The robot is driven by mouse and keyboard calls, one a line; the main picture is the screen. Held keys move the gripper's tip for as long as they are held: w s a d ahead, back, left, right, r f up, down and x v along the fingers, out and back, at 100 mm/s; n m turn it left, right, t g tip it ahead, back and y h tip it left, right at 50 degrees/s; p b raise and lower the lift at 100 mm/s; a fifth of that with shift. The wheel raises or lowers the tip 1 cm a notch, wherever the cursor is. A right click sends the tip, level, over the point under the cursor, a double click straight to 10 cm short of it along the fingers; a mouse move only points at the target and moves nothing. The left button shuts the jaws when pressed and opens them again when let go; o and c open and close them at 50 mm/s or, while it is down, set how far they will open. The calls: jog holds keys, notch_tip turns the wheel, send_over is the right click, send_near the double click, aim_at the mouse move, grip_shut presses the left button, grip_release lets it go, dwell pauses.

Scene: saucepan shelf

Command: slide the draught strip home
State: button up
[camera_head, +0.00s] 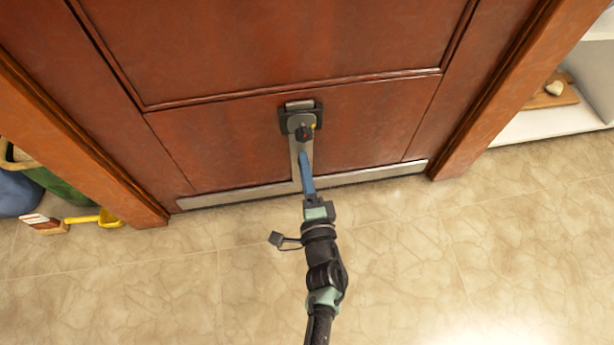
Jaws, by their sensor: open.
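The draught strip (235,196) is a long grey metal bar running along the foot of a red-brown door (220,130). A flat grey upright stem (296,165) rises from its middle to a dark bracket (316,112) on the door. A dark knob (304,132) shows near the top of the stem. My gripper (305,160) is open, its blue finger pointing up the door in front of the stem. Only one finger shows clearly. I cannot tell whether it touches the stem. Part of the strip's middle is hidden behind my gripper.
Door posts (500,90) stand on both sides. At left are a green basket (62,188), a blue rounded thing (15,192), a yellow scoop (95,218) and a small box (45,224). A white shelf (550,123) stands at right. The tiled floor (450,260) in front is clear.

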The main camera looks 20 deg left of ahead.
grip_shut()
jog(key=shift+f, duration=0.1)
jog(key=shift+f+b, duration=1)
jog(key=shift+f, duration=0.5)
jog(key=shift+o, duration=1.1)
grip_release()
jog(key=shift+s, duration=0.1)
